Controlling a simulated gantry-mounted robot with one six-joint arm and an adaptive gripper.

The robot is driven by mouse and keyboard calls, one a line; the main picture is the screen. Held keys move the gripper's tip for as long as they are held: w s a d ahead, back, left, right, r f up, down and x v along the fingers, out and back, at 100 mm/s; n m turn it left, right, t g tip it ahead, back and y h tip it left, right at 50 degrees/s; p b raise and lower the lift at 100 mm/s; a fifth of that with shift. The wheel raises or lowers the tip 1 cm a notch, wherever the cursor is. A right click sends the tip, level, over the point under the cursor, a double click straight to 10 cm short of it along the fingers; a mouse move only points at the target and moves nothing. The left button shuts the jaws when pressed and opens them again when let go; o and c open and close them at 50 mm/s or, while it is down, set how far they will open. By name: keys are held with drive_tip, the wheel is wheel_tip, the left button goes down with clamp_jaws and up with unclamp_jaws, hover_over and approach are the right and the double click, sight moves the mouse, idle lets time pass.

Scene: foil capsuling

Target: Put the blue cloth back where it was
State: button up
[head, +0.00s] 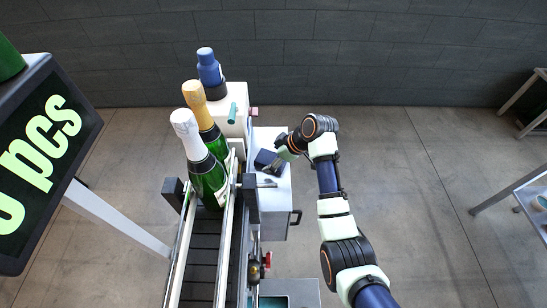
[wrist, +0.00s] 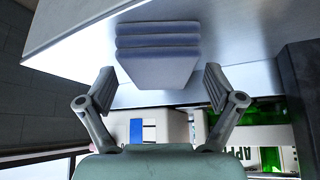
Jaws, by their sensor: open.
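The blue cloth (wrist: 157,55) is a folded, layered stack on the white cabinet top in the wrist view. It also shows as a small dark blue shape (head: 265,158) in the head view, left of my gripper. My gripper (wrist: 158,88) is open, with one finger on each side of the cloth's near end. A gap shows between each finger and the cloth, and I cannot tell whether the fingers are level with it. In the head view my gripper (head: 277,163) is low over the cabinet top, at the cloth.
The white cabinet (head: 272,203) stands beside a conveyor (head: 203,255) with metal rails. Two green bottles, one with a white foil top (head: 187,130) and one with a gold top (head: 200,105), stand on it.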

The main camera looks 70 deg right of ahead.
drive_tip(key=p+v, duration=0.2)
drive_tip(key=v, duration=1)
drive_tip(key=shift+p, duration=0.4)
